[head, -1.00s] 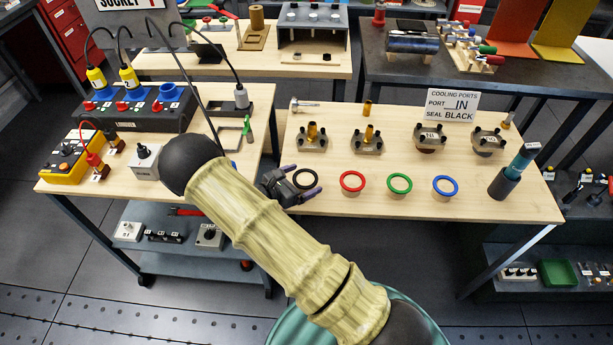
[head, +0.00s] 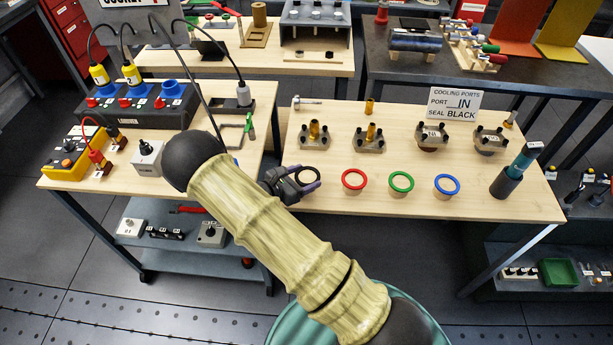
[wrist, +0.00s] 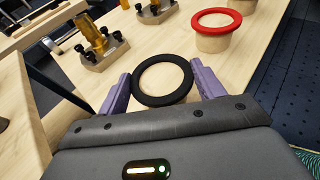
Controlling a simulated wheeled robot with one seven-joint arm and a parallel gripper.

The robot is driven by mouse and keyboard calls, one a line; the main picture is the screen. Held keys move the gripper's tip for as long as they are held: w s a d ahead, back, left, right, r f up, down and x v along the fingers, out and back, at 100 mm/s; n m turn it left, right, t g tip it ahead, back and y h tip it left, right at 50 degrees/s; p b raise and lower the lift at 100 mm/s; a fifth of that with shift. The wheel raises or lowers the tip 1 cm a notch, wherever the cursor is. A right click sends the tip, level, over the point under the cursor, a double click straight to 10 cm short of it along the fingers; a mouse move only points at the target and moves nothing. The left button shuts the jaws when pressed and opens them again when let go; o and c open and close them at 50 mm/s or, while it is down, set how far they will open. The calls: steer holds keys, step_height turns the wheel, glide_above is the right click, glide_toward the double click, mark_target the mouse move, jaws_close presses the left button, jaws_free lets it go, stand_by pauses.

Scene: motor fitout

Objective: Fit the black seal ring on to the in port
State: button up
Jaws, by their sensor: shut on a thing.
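My gripper (head: 303,181) is shut on the black seal ring (head: 308,171) at the left end of the front row. In the wrist view the ring (wrist: 162,62) lies flat between the two purple fingers, which touch its sides. A sign (head: 454,104) reads port IN, seal BLACK.
A red ring (head: 354,179), a green ring (head: 401,181) and a blue ring (head: 446,184) sit on wooden stands to the right. A dark cylinder holder with a teal tool (head: 522,160) stands at the right. Bare wood lies between the rings and ports.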

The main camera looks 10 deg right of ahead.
step_height(320, 180, up, 10)
steer(key=shift+b, duration=0.4)
steer(key=shift+f, duration=0.1)
stand_by(0.5)
